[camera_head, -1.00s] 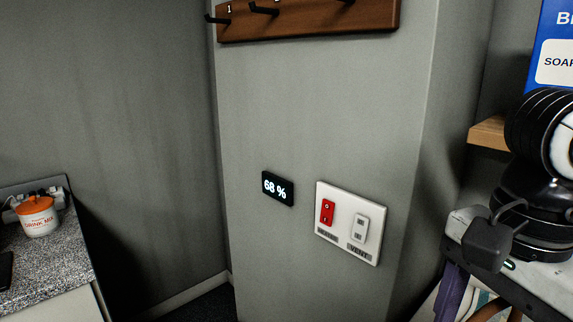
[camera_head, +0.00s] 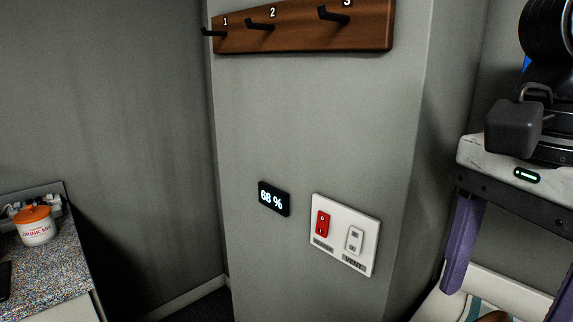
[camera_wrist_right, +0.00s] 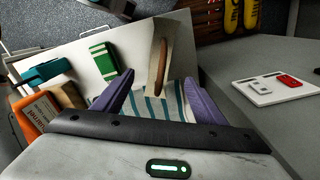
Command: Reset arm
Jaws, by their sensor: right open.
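My right gripper (camera_head: 503,300) is at the right of the head view, its purple fingers apart and pointing down, with nothing between them. In the right wrist view the open fingers (camera_wrist_right: 159,80) sit over a white open container (camera_wrist_right: 60,50). A wall panel (camera_head: 330,262) carries a red switch (camera_head: 323,223) and a white switch (camera_head: 354,240) above a VENT label. The gripper is apart from the panel, to its right in the head view. The panel also shows at the right of the wrist view (camera_wrist_right: 262,96). My left gripper is not in view.
A display (camera_head: 273,198) reading 68 % is beside the panel. A wooden hook rack (camera_head: 300,28) is above. A drink mix tub (camera_head: 36,226) stands on a counter (camera_head: 50,268) at left. The container holds a green box (camera_wrist_right: 103,60), a striped cloth (camera_wrist_right: 160,106) and other items.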

